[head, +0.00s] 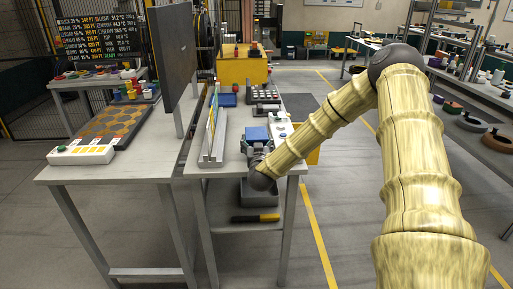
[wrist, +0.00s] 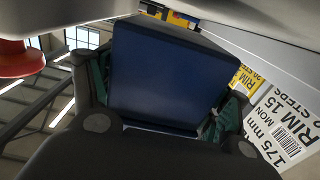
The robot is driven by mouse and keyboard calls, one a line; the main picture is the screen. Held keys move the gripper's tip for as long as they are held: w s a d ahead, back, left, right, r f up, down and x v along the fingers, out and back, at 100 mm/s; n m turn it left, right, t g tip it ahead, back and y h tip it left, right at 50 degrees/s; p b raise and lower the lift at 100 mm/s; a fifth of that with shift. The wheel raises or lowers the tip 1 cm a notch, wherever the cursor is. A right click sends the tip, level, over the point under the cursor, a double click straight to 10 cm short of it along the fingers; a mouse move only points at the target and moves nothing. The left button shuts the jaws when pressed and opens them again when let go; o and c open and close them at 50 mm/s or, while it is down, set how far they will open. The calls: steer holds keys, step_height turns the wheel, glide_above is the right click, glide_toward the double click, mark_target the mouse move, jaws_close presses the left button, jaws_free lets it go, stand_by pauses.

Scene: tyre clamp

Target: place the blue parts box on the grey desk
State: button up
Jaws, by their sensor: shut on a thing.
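The blue parts box (head: 257,133) shows just beyond my gripper (head: 258,146), over the near part of a grey desk (head: 212,171) in the head view. In the wrist view the box (wrist: 165,75) fills the middle, between the two fingers of my gripper (wrist: 165,112), with green pads against its sides. My gripper is shut on the box. My arm and wrist cover part of the desk. I cannot tell whether the box touches the desk top.
Another grey table (head: 130,170) with a dark screen (head: 172,55) stands left. A grey bin (head: 258,192) sits below.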

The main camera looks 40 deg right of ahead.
steer(key=shift+f, duration=1.25)
steer(key=o, duration=0.8)
steer(key=shift+f, duration=0.1)
steer(key=shift+o, duration=0.2)
